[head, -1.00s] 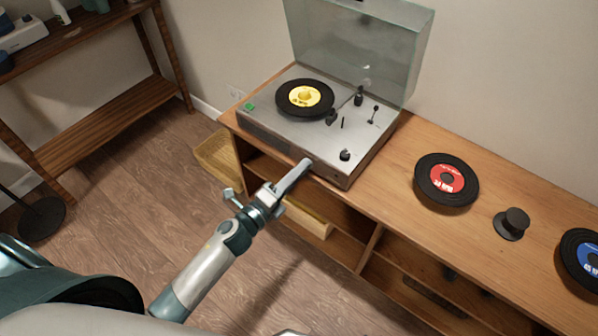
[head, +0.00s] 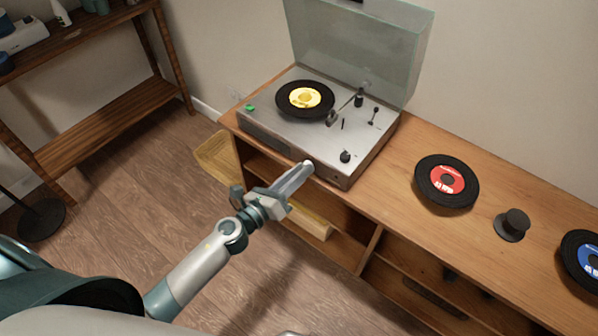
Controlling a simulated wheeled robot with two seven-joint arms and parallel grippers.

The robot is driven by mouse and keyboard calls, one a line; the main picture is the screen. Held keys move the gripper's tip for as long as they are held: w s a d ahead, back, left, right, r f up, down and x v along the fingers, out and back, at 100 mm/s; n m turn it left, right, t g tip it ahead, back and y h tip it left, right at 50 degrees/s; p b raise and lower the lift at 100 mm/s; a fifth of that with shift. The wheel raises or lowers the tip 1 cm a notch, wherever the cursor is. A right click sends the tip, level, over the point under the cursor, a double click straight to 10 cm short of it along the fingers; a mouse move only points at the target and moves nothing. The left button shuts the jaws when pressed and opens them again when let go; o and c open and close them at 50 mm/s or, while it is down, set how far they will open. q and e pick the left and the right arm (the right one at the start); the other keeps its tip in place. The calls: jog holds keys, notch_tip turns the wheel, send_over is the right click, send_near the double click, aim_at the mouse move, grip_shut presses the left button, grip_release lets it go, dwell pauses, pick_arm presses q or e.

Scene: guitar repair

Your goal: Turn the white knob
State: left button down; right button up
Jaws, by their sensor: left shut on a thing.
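The record player (head: 372,150) stands on the wooden cabinet with its clear lid raised. A small white knob (head: 309,165) shows on its front face, at the tips of my left gripper (head: 302,172). The gripper reaches in from the lower left and is shut on the knob. Its fingers hide part of the knob, so any mark on it cannot be seen. A black record with a yellow label (head: 304,98) lies on the platter. A small green square (head: 249,108) shows at the player's left corner. My right gripper is not recognisable in view.
On the cabinet (head: 400,200), right of the player, lie a red-labelled record (head: 446,180), a dark round weight (head: 512,224) and a blue-labelled record (head: 582,262). Open shelves lie below the gripper. A wooden rack (head: 110,118) stands at the left.

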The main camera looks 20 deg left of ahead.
pick_arm(q)
jog(key=shift+f, duration=0.1)
dwell(0.3)
jog(key=c, duration=1.5)
grip_release()
jog(key=shift+c, duration=0.2)
jog(key=shift+s, duration=0.1)
pick_arm(e)
jog(key=shift+f, duration=0.1)
pick_arm(q)
jog(key=b+v, duration=0.5)
jog(key=v, duration=1.2)
jog(key=shift+b, duration=0.35)
pick_arm(e)
jog(key=s+d+f+g+h, duration=0.1)
jog(key=s+d+f+g, duration=0.2)
jog(key=s+d+g, duration=0.1)
jog(key=shift+s+d+f, duration=0.2)
jog(key=shift+s+d, duration=0.25)
jog(key=shift+d, duration=0.2)
pick_arm(q)
jog(key=shift+s+a, duration=0.1)
